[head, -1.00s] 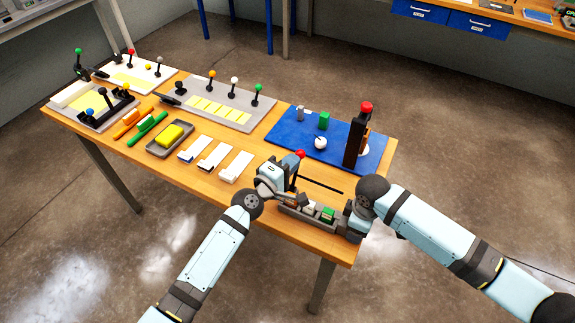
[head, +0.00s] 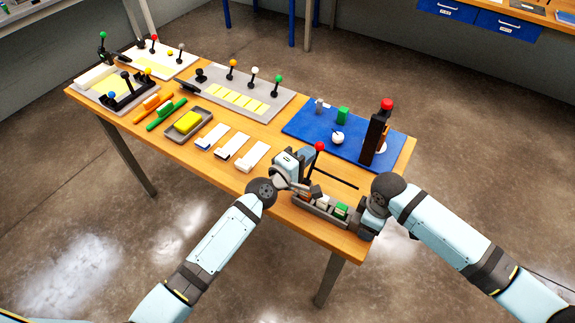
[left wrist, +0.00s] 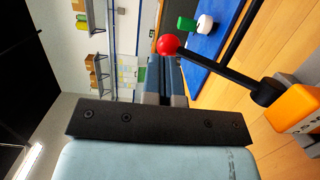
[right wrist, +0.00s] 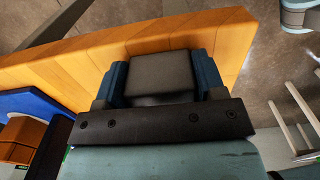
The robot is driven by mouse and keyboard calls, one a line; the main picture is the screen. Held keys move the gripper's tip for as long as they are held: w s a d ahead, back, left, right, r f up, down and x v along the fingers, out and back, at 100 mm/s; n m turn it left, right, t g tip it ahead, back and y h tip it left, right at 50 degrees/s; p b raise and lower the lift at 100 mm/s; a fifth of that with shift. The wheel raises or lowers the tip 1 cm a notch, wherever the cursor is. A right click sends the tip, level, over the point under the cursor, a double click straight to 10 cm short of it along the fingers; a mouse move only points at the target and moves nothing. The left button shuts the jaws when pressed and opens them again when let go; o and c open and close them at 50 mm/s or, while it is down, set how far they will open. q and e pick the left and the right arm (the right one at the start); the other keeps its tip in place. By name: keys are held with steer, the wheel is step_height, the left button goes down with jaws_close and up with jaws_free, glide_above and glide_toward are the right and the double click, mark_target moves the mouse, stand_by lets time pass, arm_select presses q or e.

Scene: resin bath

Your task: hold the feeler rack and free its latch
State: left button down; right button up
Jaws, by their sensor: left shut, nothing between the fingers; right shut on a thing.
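The feeler rack (head: 325,213) is a grey tray at the table's front right edge, holding small blocks, one of them green (head: 342,209). My right gripper (head: 368,218) is at its right end; the right wrist view shows its fingers closed around a dark grey block-like end (right wrist: 160,72). A black lever with a red ball (head: 319,146) stands by the rack's left part, apparently the latch; its red ball (left wrist: 168,44) and black pivot on an orange block (left wrist: 297,106) show in the left wrist view. My left gripper (head: 302,163) is shut and empty beside the lever; contact is unclear.
A blue board (head: 300,128) behind the rack carries a tall dark post with a red knob (head: 386,104), a green block and a white round piece. White pieces (head: 232,146) and a tray with a yellow block (head: 187,122) lie to the left. A black rod (head: 332,178) lies behind the rack.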

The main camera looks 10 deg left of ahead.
arm_select(q)
steer(key=r+v, duration=0.2)
steer(key=v, duration=1)
steer(key=shift+r, duration=0.1)
arm_select(e)
steer(key=o, duration=1.1)
